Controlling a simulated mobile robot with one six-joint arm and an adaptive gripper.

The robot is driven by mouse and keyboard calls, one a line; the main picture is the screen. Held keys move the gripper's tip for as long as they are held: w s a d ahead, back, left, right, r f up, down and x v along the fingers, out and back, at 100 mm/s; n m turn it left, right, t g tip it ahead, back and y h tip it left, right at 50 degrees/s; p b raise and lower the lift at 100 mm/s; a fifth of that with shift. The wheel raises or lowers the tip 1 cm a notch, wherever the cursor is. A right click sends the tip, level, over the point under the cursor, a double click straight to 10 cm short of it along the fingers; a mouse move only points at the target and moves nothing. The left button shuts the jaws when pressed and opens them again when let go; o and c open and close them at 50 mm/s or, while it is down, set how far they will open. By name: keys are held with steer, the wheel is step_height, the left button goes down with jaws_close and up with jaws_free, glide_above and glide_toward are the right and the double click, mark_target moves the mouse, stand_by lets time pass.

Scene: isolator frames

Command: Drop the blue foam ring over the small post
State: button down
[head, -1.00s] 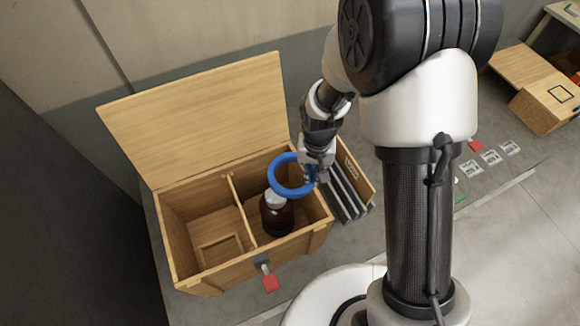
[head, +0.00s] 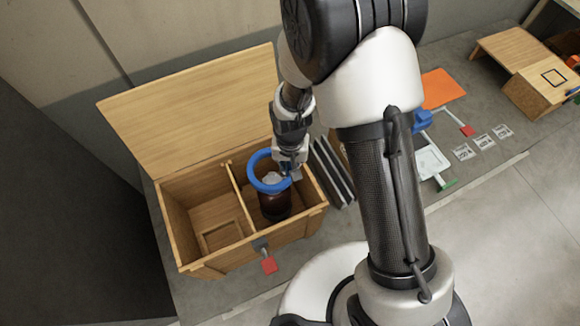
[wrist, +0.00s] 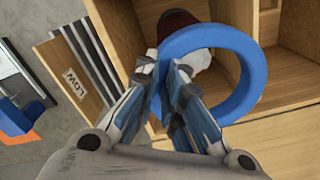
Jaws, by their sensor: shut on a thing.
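My gripper (head: 290,170) is shut on the right side of the blue foam ring (head: 252,173). It holds the ring tilted above the right compartment of the open wooden box (head: 195,270). A dark brown bottle (head: 274,206) with a white cap stands in that compartment. In the head view the ring overlaps the cap; I cannot tell whether it is around it or only above it. In the wrist view the fingers (wrist: 164,72) pinch the ring (wrist: 247,72), and the white cap (wrist: 197,60) shows through its opening. I cannot make out a small post.
The box's raised lid (head: 200,105) stands behind, and a divider splits the box. Upright dark panels (head: 331,172) stand close on its right; a board marked LOW (wrist: 73,85) is beside them. A red-tagged latch (head: 268,265) is in front. An orange sheet (head: 443,88) lies farther right.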

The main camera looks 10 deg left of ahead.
step_height(320, 180, down, 6)
steer(key=b, duration=0.4)
steer(key=shift+r, duration=0.2)
steer(key=c, duration=1.6)
jaws_free()
steer(key=shift+c, duration=0.2)
steer(key=shift+r, duration=0.1)
step_height(320, 180, up, 12)
steer(key=shift+f, duration=0.1)
